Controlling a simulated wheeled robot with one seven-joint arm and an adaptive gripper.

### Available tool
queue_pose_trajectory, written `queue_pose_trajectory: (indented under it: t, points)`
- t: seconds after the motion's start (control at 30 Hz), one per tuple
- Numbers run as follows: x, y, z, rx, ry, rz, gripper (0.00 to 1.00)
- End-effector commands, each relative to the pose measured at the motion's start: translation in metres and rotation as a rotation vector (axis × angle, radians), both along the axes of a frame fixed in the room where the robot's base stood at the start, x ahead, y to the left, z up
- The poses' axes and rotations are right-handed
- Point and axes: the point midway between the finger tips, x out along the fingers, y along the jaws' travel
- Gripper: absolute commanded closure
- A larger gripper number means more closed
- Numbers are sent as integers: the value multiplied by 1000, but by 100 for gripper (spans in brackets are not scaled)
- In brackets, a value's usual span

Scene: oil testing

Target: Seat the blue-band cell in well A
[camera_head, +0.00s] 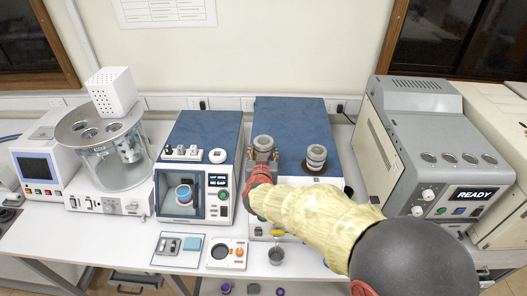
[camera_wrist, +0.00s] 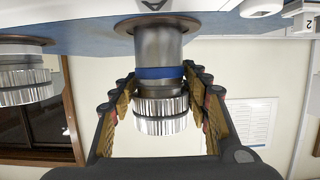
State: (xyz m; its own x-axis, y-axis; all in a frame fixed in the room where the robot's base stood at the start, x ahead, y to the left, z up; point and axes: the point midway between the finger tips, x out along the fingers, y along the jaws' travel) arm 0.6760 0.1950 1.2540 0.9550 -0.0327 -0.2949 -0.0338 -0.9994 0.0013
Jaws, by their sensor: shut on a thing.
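The blue-band cell (camera_wrist: 160,73) is a metal cylinder with a ridged cap and a blue ring, in the middle of the wrist view, which looks upside down. My gripper (camera_wrist: 158,88) is shut on it, with one finger on each side. The cell's plain end meets a dark round ring (camera_wrist: 128,25) on the blue-topped instrument (camera_head: 291,115). I cannot tell how deep it sits, and no well letter is readable. In the head view the cell (camera_head: 263,143) stands upright at the instrument's left, above my gripper (camera_head: 262,160).
A second ridged-cap cell (camera_head: 316,154) stands to the right on the same instrument. A smaller blue-topped device (camera_head: 205,130) is close on the left. A grey machine showing READY (camera_head: 415,140) stands at the right. A metal cup (camera_head: 277,256) is on the table in front.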

Motion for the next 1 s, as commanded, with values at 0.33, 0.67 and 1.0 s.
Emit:
queue_pose_trajectory:
  t: [0.33,0.67,1.0]
  points:
    - [1,0,2,1,-3,0,90]
    - [0,0,-11,2,-3,-2,90]
    - [0,0,-26,1,-3,0,90]
